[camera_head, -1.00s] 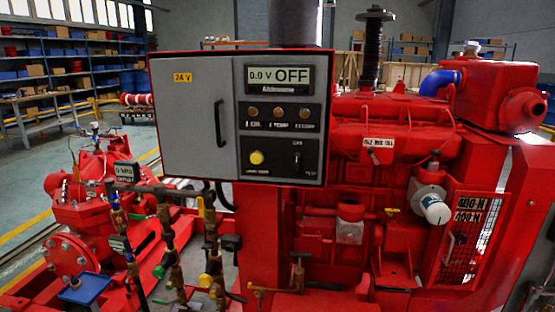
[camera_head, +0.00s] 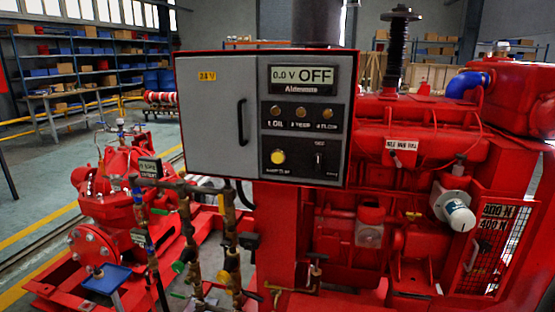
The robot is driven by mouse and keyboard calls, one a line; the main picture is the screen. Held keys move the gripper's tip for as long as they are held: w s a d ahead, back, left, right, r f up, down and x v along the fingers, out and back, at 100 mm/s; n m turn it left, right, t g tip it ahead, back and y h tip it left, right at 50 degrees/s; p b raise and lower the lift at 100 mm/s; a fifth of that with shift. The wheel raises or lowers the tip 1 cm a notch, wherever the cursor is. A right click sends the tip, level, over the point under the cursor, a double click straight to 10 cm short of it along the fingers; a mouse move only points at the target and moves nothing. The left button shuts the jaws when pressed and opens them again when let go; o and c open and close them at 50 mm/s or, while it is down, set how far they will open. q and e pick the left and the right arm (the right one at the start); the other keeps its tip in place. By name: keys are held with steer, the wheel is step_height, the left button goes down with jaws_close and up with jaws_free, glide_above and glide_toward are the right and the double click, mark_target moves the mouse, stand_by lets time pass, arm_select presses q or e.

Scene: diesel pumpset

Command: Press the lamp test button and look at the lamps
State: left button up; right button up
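The red-framed control box (camera_head: 212,130) stands upright at the centre, with a grey door on its left and a dark panel on its right. Its display (camera_head: 301,75) reads "0.0 V OFF". Below it sit the lamps (camera_head: 301,113), three small round amber-brown ones in a row, none visibly glowing. A round yellow button (camera_head: 278,157) is at the lower left of the panel; its label is too small to read. A small toggle switch (camera_head: 319,158) is to its right. Neither of my grippers is in view.
The red engine (camera_head: 430,140) fills the right side. Pipes with valves (camera_head: 230,240) rise in front, left of the box's post. A red pump (camera_head: 120,200) stands at left. Shelves (camera_head: 60,70) with blue bins are behind. Floor is open at far left.

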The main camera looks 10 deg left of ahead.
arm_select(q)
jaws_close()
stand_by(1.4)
